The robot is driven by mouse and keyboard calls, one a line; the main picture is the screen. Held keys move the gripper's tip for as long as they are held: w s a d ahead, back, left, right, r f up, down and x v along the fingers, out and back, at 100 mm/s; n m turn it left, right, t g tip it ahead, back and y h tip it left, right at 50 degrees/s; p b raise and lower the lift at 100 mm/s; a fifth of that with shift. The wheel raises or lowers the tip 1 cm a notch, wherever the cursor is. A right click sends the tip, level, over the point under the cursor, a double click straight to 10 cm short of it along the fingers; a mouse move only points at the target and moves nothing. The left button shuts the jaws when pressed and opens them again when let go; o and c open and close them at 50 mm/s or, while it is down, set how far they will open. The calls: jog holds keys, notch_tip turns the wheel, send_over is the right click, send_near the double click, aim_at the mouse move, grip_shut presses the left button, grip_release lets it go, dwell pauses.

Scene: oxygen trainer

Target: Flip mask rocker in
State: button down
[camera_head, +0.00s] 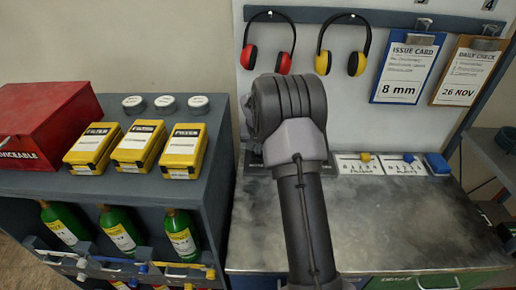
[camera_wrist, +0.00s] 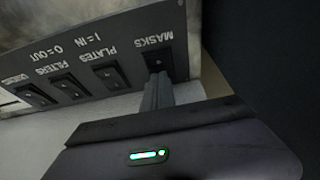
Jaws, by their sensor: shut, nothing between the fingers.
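The rocker panel (camera_wrist: 134,64) shows upside down in the wrist view, with a row of black rockers and white labels. The MASKS rocker (camera_wrist: 158,58) is at the right end of the row. My gripper (camera_wrist: 157,82) is shut and empty. Its fingertips are at the lower edge of the MASKS rocker and overlap it in the picture; I cannot tell whether they touch it. The fingers partly cover the rocker, and which way it is tipped is not clear. In the head view my arm hides the gripper and the rocker.
The PLATES rocker (camera_wrist: 112,76) and FILTERS rocker (camera_wrist: 70,87) sit close beside the MASKS rocker. In the head view, ear defenders (camera_head: 268,42) hang on the back board. Yellow boxes (camera_head: 139,143) stand on the left cabinet. The worktop (camera_head: 410,215) right of my arm is clear.

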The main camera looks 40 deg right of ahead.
jog(key=shift+s+a, duration=0.2)
jog(key=shift+s, duration=0.1)
jog(key=shift+r, duration=0.2)
jog(key=p+v, duration=0.5)
jog(key=v, duration=0.8)
jog(key=shift+w+d+r, duration=0.2)
jog(key=shift+w+r, duration=0.1)
jog(key=shift+r, duration=0.1)
